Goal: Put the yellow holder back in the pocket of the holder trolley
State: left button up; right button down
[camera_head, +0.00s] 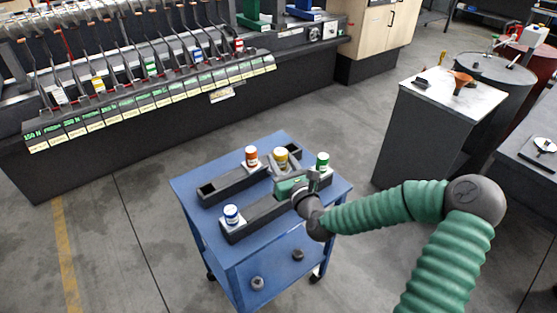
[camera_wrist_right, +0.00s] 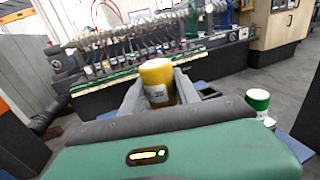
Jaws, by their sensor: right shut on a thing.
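The yellow holder (camera_head: 281,158) has a yellow body and a white top in the head view. My right gripper (camera_head: 283,171) is shut on it, and the holder stands upright. In the right wrist view the yellow holder (camera_wrist_right: 157,80) sits between the two grey fingers (camera_wrist_right: 158,96). The blue holder trolley (camera_head: 185,185) carries two dark pocket rails. The back rail (camera_head: 228,184) has an open pocket (camera_head: 207,188) at its left end. The yellow holder is near the rails' right part; its lower end is hidden. My left gripper is not in view.
An orange holder (camera_head: 251,156) stands in the back rail. A blue holder (camera_head: 231,214) and a green holder (camera_head: 322,160) stand at the front rail's left and right ends. A tool rack (camera_head: 150,100) stands behind, a grey cabinet (camera_head: 430,135) to the right.

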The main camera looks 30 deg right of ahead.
jog(key=shift+d+r, duration=0.1)
jog(key=shift+d, duration=0.2)
jog(key=f+b, duration=0.2)
jog(key=f, duration=0.1)
jog(key=f+b, duration=0.1)
jog(key=f, duration=0.1)
jog(key=shift+a+f, duration=0.1)
jog(key=shift+a, duration=0.15)
jog(key=shift+d+f+b, duration=0.15)
jog(key=shift+f+b, duration=0.15)
jog(key=shift+f, duration=0.15)
jog(key=shift+s+p, duration=0.1)
jog(key=shift+p, duration=0.5)
dwell(0.9)
jog(key=shift+f+b, duration=2.05)
jog(key=shift+f, duration=0.85)
jog(key=c, duration=0.8)
grip_release()
jog(key=shift+f, duration=0.15)
